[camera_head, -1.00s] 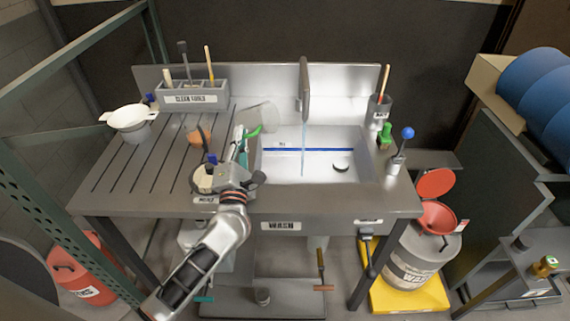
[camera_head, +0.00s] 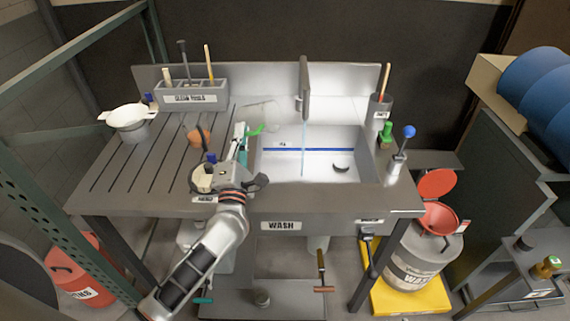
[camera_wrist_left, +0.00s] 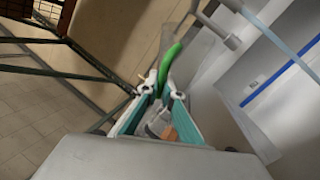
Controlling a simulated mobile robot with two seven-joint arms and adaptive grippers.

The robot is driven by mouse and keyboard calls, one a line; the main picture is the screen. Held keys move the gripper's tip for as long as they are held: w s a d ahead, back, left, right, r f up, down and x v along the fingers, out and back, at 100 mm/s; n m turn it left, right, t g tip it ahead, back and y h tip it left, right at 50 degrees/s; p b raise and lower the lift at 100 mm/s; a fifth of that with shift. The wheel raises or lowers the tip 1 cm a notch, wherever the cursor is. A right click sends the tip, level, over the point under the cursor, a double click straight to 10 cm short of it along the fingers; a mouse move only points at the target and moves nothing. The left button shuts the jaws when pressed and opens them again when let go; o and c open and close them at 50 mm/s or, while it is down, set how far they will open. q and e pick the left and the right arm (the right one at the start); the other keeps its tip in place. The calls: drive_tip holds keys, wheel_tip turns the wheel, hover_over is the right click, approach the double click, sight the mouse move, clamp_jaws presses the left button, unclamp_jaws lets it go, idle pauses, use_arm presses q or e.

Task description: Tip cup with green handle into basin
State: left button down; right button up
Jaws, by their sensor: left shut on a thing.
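My left gripper (camera_head: 243,133) is shut on the green handle (camera_head: 256,129) of a clear cup (camera_head: 262,106). The handle also shows in the left wrist view (camera_wrist_left: 169,68), between the fingertips. The cup is see-through and faint, so its exact tilt and contents are hard to tell. It is held above the back left corner of the basin (camera_head: 265,172), by the edge of the drainboard. The steel basin has a blue line on its back wall and a dark curved thing (camera_head: 341,167) inside. My right gripper is not in view.
A faucet (camera_head: 304,90) runs a thin blue stream into the basin, right of the cup. A clean tools rack (camera_head: 190,95), a white bowl (camera_head: 128,116) and an orange-brown item (camera_head: 196,135) stand on the drainboard. A grey holder (camera_head: 379,108) stands behind the basin's right side.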

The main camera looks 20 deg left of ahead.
use_arm(q)
drive_tip(key=shift+d+f+m+t+h+b, duration=0.2)
drive_tip(key=shift+d+m+t+h+b, duration=0.15)
drive_tip(key=shift+d+m+b, duration=0.5)
drive_tip(key=shift+a+r+m, duration=0.15)
drive_tip(key=shift+r+m, duration=0.05)
drive_tip(key=shift+m, duration=0.25)
drive_tip(key=shift+d+r+m+t+h+p, duration=0.2)
drive_tip(key=shift+r+m+t+h+p, duration=0.2)
drive_tip(key=shift+m, duration=0.5)
drive_tip(key=shift+f+h, duration=0.15)
drive_tip(key=shift+h, duration=0.1)
